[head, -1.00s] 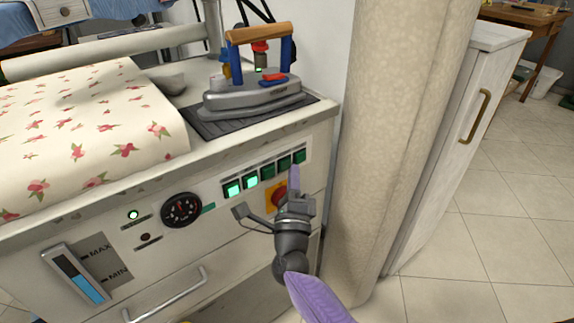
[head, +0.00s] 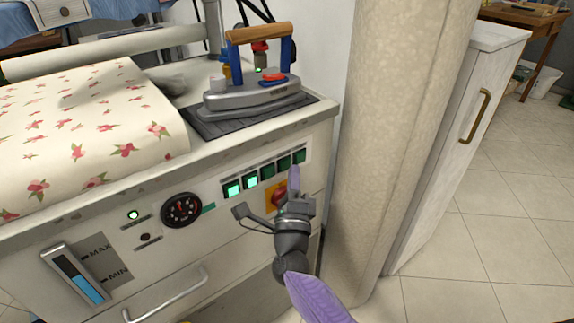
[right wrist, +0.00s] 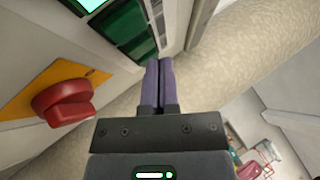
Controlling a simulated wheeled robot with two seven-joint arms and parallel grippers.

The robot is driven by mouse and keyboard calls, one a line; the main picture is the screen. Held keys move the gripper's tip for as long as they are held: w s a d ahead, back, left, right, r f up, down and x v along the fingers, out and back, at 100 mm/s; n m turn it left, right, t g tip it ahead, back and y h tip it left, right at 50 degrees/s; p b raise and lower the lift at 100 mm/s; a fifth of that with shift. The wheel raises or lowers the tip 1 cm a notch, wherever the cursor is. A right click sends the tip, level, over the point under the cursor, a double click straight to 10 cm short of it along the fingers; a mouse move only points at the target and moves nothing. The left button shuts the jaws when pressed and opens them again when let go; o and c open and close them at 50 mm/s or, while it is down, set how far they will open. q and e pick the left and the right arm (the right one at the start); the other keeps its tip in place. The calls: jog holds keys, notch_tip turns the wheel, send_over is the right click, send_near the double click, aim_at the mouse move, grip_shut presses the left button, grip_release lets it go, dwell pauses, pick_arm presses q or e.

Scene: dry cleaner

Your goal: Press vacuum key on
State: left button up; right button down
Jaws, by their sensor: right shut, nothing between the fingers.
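A row of green keys (head: 267,171) sits on the front panel of the ironing station. The two keys on the left glow bright green; the others are dark. Their labels are too small to read, so I cannot tell which is the vacuum key. My right gripper (head: 294,172) is shut and empty, its purple fingertips just in front of the right end of the row. In the right wrist view the shut fingers (right wrist: 158,68) point toward the dark keys (right wrist: 125,30). I cannot tell whether they touch. My left gripper is out of view.
A red rotary switch (right wrist: 65,102) on a yellow plate is close below the keys, left of the fingers. An iron (head: 255,92) rests on top of the station. A beige column (head: 385,130) stands close on the right.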

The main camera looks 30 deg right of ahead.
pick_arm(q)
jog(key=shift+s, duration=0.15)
pick_arm(e)
jog(key=shift+w, duration=0.1)
jog(key=shift+w+b, duration=0.35)
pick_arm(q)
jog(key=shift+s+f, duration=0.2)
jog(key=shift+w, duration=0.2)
pick_arm(e)
jog(key=shift+s, duration=0.1)
pick_arm(q)
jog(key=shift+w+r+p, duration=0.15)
jog(key=shift+p, duration=0.15)
pick_arm(e)
jog(key=shift+s, duration=0.4)
